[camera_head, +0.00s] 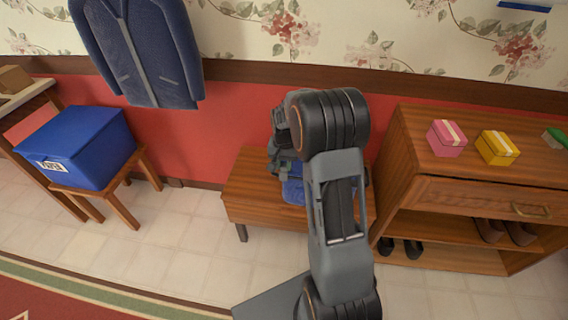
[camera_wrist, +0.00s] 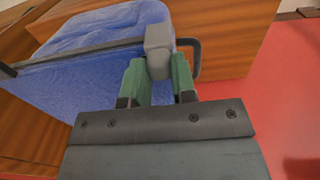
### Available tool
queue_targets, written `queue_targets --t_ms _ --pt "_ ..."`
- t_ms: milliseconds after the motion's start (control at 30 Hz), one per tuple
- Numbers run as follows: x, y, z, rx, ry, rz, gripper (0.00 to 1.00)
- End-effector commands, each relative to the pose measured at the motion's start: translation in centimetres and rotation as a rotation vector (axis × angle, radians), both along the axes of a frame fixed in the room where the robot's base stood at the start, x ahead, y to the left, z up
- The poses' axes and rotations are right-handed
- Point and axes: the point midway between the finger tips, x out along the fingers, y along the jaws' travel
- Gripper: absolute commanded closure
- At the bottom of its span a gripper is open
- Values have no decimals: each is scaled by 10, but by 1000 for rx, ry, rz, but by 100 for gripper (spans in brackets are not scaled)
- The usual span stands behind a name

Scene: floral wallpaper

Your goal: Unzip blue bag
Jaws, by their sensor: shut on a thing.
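The blue bag (camera_wrist: 95,80) fills the left and middle of the wrist view. A thin dark bar (camera_wrist: 75,55), which looks like the zip line, crosses it to a grey block (camera_wrist: 158,40), which looks like the zip pull. A dark loop (camera_wrist: 197,60) shows to the block's right. My gripper (camera_wrist: 158,72) has its green fingers on either side of the block and is shut on it. In the head view the blue bag (camera_head: 293,192) sits on the wooden bench (camera_head: 245,195), mostly hidden behind my arm. I cannot tell how far the zip is open.
A wooden shoe cabinet (camera_head: 460,190) stands right of the bench, with a pink box (camera_head: 446,138) and a yellow box (camera_head: 497,148) on top. A blue box (camera_head: 80,145) rests on a stool at left. A blue jacket (camera_head: 145,55) hangs above. The floor in front is clear.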

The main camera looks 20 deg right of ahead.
Motion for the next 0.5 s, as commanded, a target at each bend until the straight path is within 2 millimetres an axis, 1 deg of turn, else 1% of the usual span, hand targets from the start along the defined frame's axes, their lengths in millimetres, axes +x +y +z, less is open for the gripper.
queue_targets --t_ms 167,200,433,467,500 --pt "1 2 1 0 -4 5 94" --pt "1 2 1 0 -4 6 73" --pt "1 2 0 0 -2 5 51" --pt "1 2 0 0 -2 5 49" --pt "1 1 0 0 -2 5 49"
